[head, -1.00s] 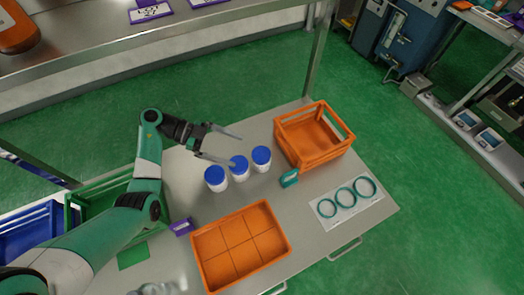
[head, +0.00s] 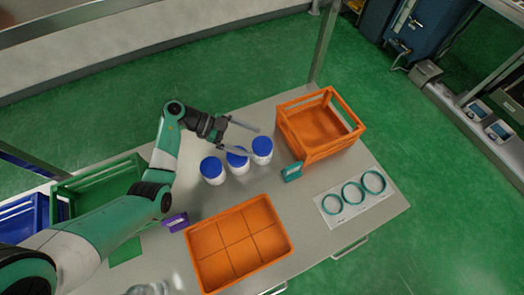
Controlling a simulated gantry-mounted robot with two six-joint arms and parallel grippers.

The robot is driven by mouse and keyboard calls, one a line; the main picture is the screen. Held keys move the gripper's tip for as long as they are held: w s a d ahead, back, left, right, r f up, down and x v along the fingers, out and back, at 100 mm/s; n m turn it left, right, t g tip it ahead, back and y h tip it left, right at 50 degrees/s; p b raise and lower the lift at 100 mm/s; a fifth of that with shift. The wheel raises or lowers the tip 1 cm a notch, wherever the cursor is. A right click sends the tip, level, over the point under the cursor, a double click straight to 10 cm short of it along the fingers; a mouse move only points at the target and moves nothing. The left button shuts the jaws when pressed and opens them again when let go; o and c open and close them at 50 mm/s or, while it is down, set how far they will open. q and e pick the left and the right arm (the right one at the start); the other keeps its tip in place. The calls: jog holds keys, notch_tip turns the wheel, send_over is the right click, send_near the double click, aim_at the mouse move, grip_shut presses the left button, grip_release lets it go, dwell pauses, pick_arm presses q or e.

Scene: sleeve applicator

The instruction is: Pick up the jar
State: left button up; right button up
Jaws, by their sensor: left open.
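Three white jars with blue lids stand upright in a row on the table: a left jar (head: 213,171), a middle jar (head: 238,163) and a right jar (head: 262,152). My left gripper (head: 256,142) is open, its two fingers pointing right. The near finger crosses in front of the middle jar's lid and its tip reaches the right jar's lid; the far finger is beyond the jars. Nothing is held between the fingers. I cannot tell whether the near finger touches a lid. My right gripper is out of view.
An orange crate (head: 325,152) stands right of the jars, with a teal device (head: 292,171) before it. An orange divided tray (head: 262,270) lies in front. A white sheet with teal rings (head: 340,221) is at right. A purple item (head: 176,222) and green crate (head: 135,170) are left.

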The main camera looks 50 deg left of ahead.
aim_at(260, 144)
pick_arm(q)
jog(key=x, duration=0.3)
jog(key=shift+w+f, duration=0.1)
jog(key=c, duration=1.5)
